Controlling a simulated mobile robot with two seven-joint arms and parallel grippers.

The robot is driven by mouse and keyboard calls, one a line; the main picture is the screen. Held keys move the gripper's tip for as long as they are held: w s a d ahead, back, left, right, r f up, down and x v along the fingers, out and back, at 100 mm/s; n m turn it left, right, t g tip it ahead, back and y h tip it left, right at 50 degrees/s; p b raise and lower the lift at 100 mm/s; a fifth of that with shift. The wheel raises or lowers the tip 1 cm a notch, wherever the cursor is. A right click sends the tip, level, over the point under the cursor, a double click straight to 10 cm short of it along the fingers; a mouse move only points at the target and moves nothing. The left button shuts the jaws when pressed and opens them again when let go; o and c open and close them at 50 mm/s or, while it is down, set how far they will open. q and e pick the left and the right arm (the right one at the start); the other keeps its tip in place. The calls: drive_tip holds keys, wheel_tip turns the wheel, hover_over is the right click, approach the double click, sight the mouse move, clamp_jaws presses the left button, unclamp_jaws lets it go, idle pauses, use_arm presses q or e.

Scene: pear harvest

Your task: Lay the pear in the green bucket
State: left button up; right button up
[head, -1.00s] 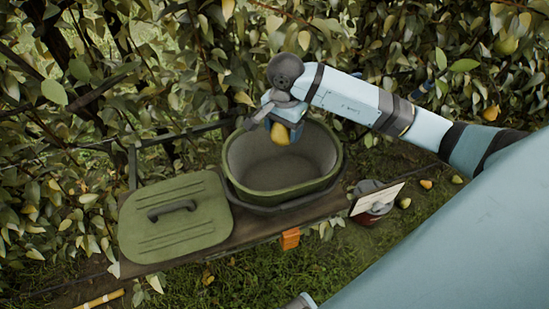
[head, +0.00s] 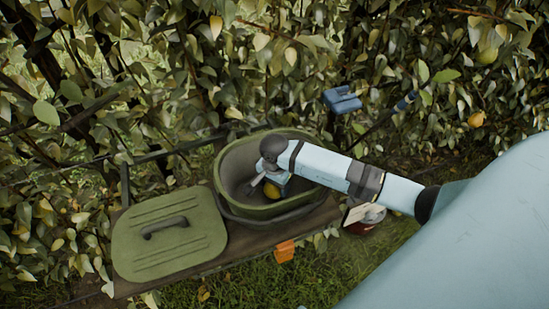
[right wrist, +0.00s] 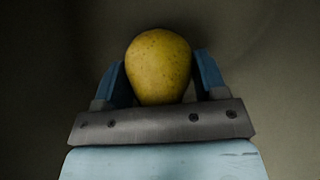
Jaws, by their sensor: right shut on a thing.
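The yellow pear (head: 272,190) is between the blue fingers of my right gripper (head: 274,185), down inside the green bucket (head: 228,165). In the right wrist view the pear (right wrist: 159,66) sits between both fingers of the gripper (right wrist: 160,80), with the dim bucket interior around it. My right gripper is shut on the pear. I cannot tell whether the pear touches the bucket floor. The bucket is open and stands on a wooden bench; my right arm crosses its right rim. My left gripper is not in view.
The green lid (head: 170,235) with a dark handle lies on the bench left of the bucket. An orange tag (head: 284,251) hangs at the bench's front edge. A can with a label (head: 364,216) stands right of the bench.

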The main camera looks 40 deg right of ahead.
drive_tip(key=shift+f, duration=0.5)
drive_tip(key=shift+f, duration=0.2)
drive_tip(key=o, duration=1.1)
drive_tip(key=shift+r, duration=0.1)
